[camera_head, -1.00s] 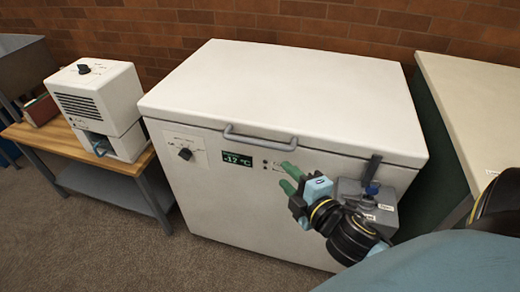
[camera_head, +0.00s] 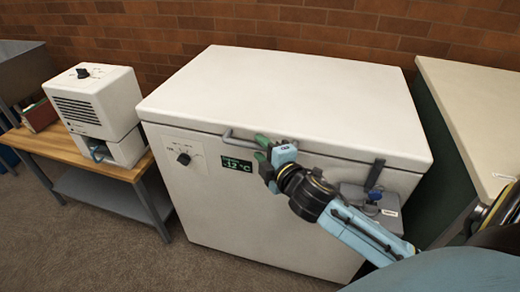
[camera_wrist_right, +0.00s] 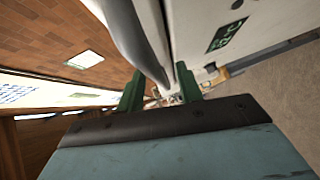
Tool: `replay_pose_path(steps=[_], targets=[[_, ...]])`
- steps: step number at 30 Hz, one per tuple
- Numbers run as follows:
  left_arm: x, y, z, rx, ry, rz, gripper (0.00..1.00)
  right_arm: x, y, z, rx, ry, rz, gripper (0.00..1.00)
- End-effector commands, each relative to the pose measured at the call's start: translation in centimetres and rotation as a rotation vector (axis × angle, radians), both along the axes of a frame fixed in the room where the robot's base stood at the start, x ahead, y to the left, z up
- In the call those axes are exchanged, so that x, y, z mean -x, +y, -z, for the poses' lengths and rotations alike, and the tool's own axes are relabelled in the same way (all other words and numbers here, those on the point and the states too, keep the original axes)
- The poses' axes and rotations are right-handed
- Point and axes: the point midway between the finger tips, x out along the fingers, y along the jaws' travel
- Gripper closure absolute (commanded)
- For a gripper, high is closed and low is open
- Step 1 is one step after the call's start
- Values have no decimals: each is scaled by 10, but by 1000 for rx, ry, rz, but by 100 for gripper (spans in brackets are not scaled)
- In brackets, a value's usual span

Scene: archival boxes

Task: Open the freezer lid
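The white chest freezer (camera_head: 225,205) stands against the wall with its lid (camera_head: 290,95) down. A grey bar handle (camera_head: 229,137) sits on the lid's front edge. My right gripper (camera_head: 262,147) is at the handle and hides its right part. In the right wrist view the handle (camera_wrist_right: 128,38) runs in between the two green fingers (camera_wrist_right: 160,92), which stand apart with gaps beside the bar; the gripper looks open. A dark latch (camera_head: 373,175) hangs at the lid's right front, above a grey box partly hidden by my arm. My left gripper is not in view.
A wooden bench (camera_head: 75,158) with a white device (camera_head: 98,105) stands left of the freezer. A pale-topped counter (camera_head: 475,110) stands close on the right. A brick wall (camera_head: 300,30) is behind. Carpet (camera_head: 75,245) is clear at the front left.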

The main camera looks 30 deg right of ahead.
Motion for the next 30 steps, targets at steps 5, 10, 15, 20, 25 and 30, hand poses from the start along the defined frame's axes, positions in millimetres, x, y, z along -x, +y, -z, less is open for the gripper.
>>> replay_pose_path(steps=[5, 10, 15, 20, 25, 30], targets=[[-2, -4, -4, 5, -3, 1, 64, -11, -1, 1, 1, -1, 0, 64], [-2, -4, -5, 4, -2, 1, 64, -13, -1, 2, 1, 0, 0, 64], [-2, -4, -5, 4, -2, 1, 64, -12, -1, 1, 1, 0, 0, 69], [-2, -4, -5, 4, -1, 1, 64, -12, -1, 1, 1, 0, 0, 90], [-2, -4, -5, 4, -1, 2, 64, -12, -1, 2, 1, 0, 0, 100], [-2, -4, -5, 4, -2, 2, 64, -12, -1, 2, 1, 1, 0, 100]])
